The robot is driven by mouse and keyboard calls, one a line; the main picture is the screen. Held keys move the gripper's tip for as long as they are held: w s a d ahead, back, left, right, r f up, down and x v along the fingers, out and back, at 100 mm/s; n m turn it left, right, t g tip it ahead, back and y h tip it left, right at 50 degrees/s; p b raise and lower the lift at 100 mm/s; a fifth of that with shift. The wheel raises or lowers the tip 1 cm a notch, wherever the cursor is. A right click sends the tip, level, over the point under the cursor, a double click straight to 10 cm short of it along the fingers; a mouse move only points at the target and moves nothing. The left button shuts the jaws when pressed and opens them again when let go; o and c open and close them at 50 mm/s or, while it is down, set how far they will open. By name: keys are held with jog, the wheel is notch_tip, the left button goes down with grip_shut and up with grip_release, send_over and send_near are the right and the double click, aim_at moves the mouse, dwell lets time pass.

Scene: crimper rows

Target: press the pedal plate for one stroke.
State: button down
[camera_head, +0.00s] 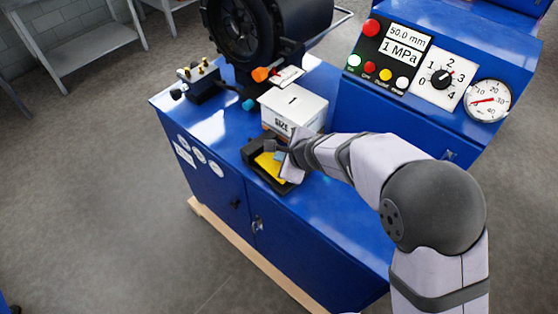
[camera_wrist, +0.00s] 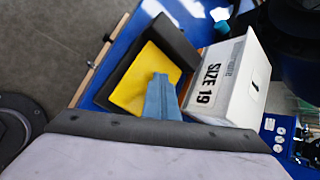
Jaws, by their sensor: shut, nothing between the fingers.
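The pedal plate (camera_head: 270,169) is yellow and sits in a black housing (camera_head: 250,152) on the blue cabinet top, near its front edge. In the wrist view the yellow plate (camera_wrist: 136,82) is largely visible, with the black housing (camera_wrist: 170,38) around its far and left sides. My gripper (camera_head: 278,153) is shut and empty, with its blue-grey fingers over the plate. In the wrist view the fingertips (camera_wrist: 160,77) overlap the right part of the plate. The fingers hide part of it, and I cannot tell whether they touch it.
A white box (camera_head: 293,104) marked SIZE 19 stands close behind the pedal and appears beside my fingers in the wrist view (camera_wrist: 228,85). A black crimper head (camera_head: 262,30) stands behind. A control panel (camera_head: 388,55) with a gauge (camera_head: 488,100) is at right.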

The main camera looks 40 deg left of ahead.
aim_at(279, 163)
jog(key=shift+d+f+b, duration=0.15)
jog(key=shift+f+b, duration=0.25)
jog(key=shift+f, duration=0.1)
jog(key=shift+r, duration=0.15)
dwell(0.5)
jog(key=shift+a+r+p, duration=0.2)
jog(key=shift+r+p, duration=0.95)
jog(key=shift+p, duration=0.2)
jog(key=r+p, duration=0.5)
jog(key=shift+a, duration=0.25)
dwell(0.3)
